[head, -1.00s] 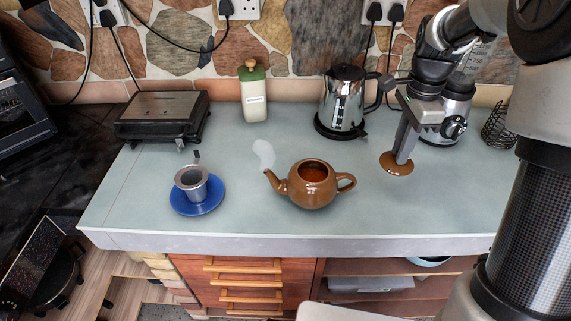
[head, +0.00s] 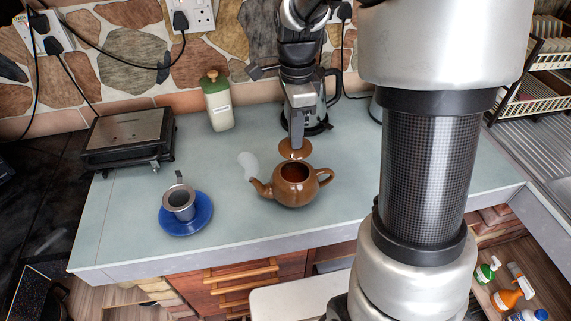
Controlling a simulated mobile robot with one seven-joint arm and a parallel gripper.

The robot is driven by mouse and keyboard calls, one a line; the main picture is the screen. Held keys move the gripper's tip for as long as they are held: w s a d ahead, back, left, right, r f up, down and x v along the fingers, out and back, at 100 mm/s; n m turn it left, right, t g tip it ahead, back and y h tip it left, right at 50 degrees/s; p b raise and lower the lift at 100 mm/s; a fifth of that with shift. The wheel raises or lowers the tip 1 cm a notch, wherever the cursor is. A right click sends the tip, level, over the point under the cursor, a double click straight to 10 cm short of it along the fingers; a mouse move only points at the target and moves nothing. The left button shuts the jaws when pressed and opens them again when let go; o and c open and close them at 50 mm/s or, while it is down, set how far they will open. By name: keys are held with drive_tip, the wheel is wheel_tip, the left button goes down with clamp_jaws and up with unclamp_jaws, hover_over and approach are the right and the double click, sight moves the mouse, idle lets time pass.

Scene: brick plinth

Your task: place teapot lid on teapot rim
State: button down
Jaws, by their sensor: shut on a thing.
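The brown teapot (head: 290,190) stands upright on the counter with its round top opening uncovered. Its spout points left and its handle is on the right. My gripper (head: 297,142) is shut on the brown teapot lid (head: 295,151). The lid appears just behind and above the teapot's opening in the picture, apart from the rim. The gripper's fingers point down and hide the lid's knob.
A metal cup (head: 180,201) sits on a blue saucer (head: 200,222) at left. A green-topped bottle (head: 219,108) and a flat grill (head: 128,135) stand behind. The counter front is clear.

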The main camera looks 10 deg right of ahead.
sight(295, 158)
wheel_tip(295, 158, down, 8)
drive_tip(key=shift+f, duration=0.2)
drive_tip(key=shift+f, duration=0.1)
drive_tip(key=shift+f, duration=0.15)
drive_tip(key=c, duration=1.7)
unclamp_jaws()
